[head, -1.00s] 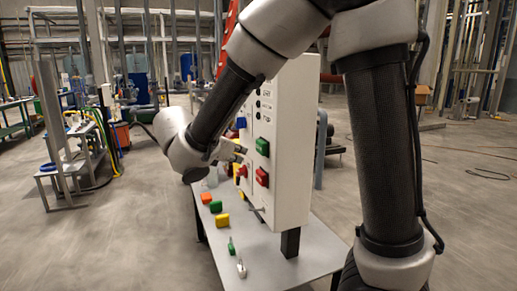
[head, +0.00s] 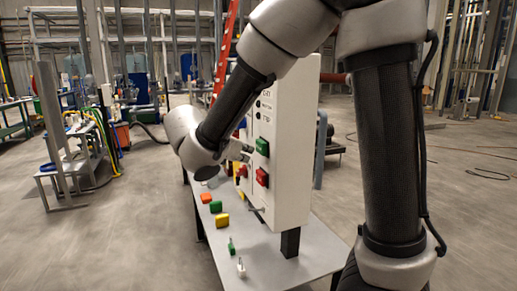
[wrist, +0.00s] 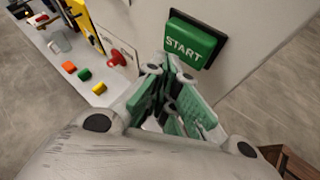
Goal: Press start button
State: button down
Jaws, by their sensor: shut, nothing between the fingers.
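The green start button (wrist: 190,42), with the word START on it, is on the front of the white control panel (wrist: 255,25). In the head view the green button (head: 262,147) is above a red button (head: 262,177). My gripper (wrist: 168,72) is shut and empty, its fingertips just below the START button in the wrist view. I cannot tell whether they touch it. In the head view my gripper (head: 243,152) is just left of the panel's buttons, partly hidden by my arm.
A red knob (wrist: 116,58) is left of the START button. Orange, green and yellow blocks (head: 222,220) lie on the grey table (head: 275,262) below the panel, with small upright pieces (head: 240,268) near its front.

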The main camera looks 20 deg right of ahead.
jog(key=shift+d, duration=0.1)
dwell(0.7)
jog(key=shift+d, duration=0.3)
jog(key=shift+d, duration=0.65)
dwell(0.8)
jog(key=shift+a, duration=1.05)
jog(key=shift+a, duration=2.5)
